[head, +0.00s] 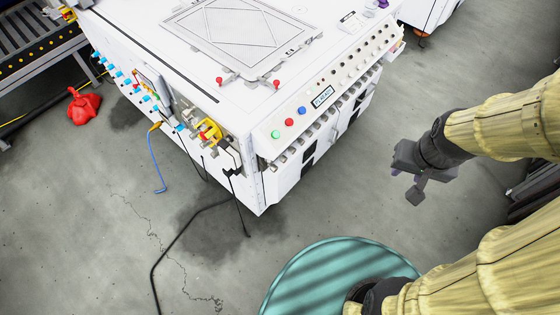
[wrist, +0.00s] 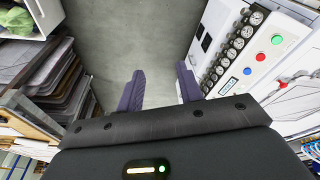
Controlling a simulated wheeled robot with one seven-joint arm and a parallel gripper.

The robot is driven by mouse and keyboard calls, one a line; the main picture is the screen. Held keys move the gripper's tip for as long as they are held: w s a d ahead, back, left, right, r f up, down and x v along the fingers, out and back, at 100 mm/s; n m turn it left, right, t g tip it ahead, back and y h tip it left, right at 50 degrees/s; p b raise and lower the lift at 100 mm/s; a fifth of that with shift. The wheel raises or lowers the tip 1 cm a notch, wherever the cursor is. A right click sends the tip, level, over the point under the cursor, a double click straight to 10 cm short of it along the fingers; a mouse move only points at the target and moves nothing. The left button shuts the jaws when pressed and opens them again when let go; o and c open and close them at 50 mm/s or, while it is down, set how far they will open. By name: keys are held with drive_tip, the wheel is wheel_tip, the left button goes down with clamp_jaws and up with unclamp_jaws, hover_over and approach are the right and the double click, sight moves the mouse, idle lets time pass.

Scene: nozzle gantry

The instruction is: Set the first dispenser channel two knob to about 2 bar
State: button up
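The white machine (head: 225,110) has a sloped front panel with a row of small dark knobs or ports (head: 352,69). Along its front edge runs a row of round gauge-like parts, which show as dark-rimmed white dials (wrist: 236,48) in the wrist view. I cannot tell which part is the channel two knob, and no pressure reading is legible. My gripper (head: 412,183) hangs in free air to the right of the machine, apart from the panel. In the wrist view its two dark fingers (wrist: 160,88) are spread with only floor between them.
Green, red (head: 289,122) and blue buttons and a small display (head: 323,96) sit on the panel. A teal round platform (head: 335,270) is in front. Black and blue cables lie on the floor at left. Stacked dark sheets (wrist: 70,85) stand left in the wrist view.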

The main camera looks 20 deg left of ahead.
drive_tip(key=shift+o, duration=1.3)
drive_tip(key=shift+w+f, duration=0.1)
drive_tip(key=shift+f, duration=0.2)
drive_tip(key=w+a+f+n+t+y+b, duration=0.15)
drive_tip(key=w+f+n+b, duration=0.25)
drive_tip(key=f+b, duration=0.4)
drive_tip(key=w+a+f+n+t+y+b, duration=0.15)
drive_tip(key=w+f+n+b, duration=0.3)
drive_tip(key=f, duration=0.55)
drive_tip(key=w+a+f+n+b, duration=0.2)
drive_tip(key=w+f+n+b, duration=0.15)
drive_tip(key=f+b, duration=0.45)
drive_tip(key=w+a+f+n+y+b, duration=0.1)
drive_tip(key=a+f+n+y+b, duration=0.4)
drive_tip(key=f+b, duration=0.5)
drive_tip(key=a+f+n+t+y+b, duration=0.1)
drive_tip(key=a+f+n+y+b, duration=0.4)
drive_tip(key=a+f+y+b, duration=0.3)
drive_tip(key=f+b, duration=0.2)
drive_tip(key=shift+w+y+b, duration=0.3)
drive_tip(key=shift+w+b, duration=0.05)
drive_tip(key=shift+b, duration=0.05)
drive_tip(key=shift+a, duration=0.1)
